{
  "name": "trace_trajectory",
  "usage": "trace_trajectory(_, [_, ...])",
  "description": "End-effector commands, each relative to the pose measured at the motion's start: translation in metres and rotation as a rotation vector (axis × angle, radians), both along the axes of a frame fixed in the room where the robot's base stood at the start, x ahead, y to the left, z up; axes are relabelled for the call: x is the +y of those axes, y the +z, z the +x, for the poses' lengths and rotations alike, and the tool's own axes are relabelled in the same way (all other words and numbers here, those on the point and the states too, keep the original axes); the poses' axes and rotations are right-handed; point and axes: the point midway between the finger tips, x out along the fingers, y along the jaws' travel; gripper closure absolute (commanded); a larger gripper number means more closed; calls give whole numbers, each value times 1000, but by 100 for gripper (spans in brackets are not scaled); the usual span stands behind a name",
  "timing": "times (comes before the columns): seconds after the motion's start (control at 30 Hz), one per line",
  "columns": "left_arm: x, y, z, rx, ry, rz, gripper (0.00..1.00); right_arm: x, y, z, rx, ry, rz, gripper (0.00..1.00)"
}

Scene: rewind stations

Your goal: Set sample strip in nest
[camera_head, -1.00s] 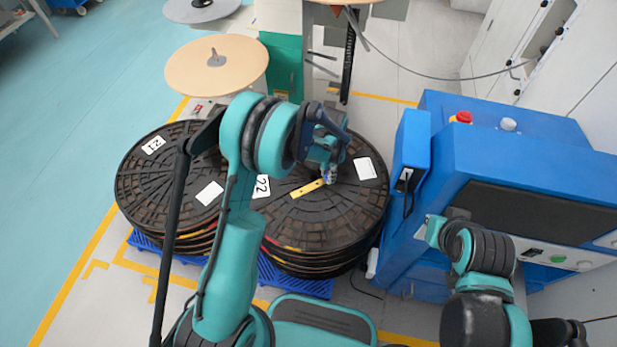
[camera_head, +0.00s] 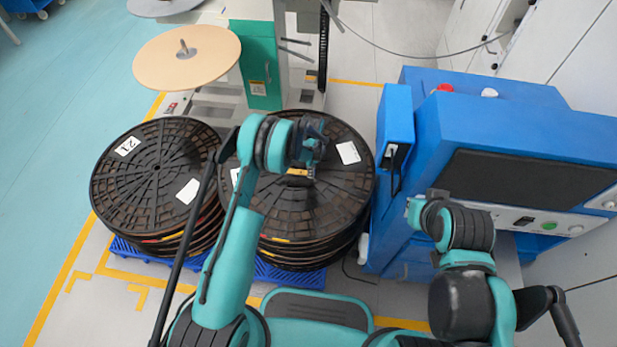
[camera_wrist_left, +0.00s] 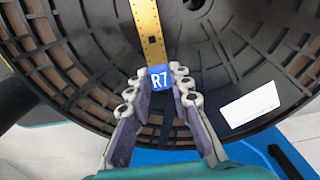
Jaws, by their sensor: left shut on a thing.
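The sample strip (camera_wrist_left: 147,30) is a narrow yellow bar with holes and a blue end tag marked R7 (camera_wrist_left: 159,78). My left gripper (camera_wrist_left: 158,88) is shut on the tag end, with a finger on each side, in the left wrist view. In the head view the left gripper (camera_head: 311,163) is over the right-hand stack of black reels (camera_head: 325,205), and a short piece of the strip (camera_head: 297,171) shows beside it. I cannot tell whether the strip touches the reel. I cannot make out a nest. My right arm shows at lower right, but its fingers do not.
A second black reel stack (camera_head: 150,180) stands left, on a blue pallet (camera_head: 142,249). A large blue machine (camera_head: 530,125) with a dark panel stands close on the right. A tan disc (camera_head: 187,58) and green cabinet (camera_head: 262,62) are behind. The floor at left is clear.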

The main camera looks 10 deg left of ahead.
Motion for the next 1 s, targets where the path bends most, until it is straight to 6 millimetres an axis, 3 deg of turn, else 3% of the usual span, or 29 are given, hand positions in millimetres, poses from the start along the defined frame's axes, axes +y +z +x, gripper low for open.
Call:
trace_trajectory(0.23, [11, -15, 4, 0, 0, 0, 100, 0, -9, 0, 0, 0, 0, 100])
trace_trajectory(0.43, [10, -46, 3, 0, 0, 0, 100, 0, -25, 0, 0, 0, 0, 100])
trace_trajectory(0.83, [10, -49, 3, 0, 1, 0, 100, 0, -23, 0, 0, 0, 0, 100])
trace_trajectory(0.87, [10, -49, 3, 0, 1, 0, 75, 0, -23, 0, 0, 0, 0, 100])
trace_trajectory(0.9, [10, -49, 3, 0, 1, 0, 64, 0, -23, 0, 0, 0, 0, 100])
trace_trajectory(0.93, [10, -49, 3, 0, 1, 0, 60, 0, -23, 0, 0, 0, 0, 100])
trace_trajectory(1.0, [10, -49, 3, 0, 1, 0, 60, 0, -23, 0, 0, 0, 0, 100])
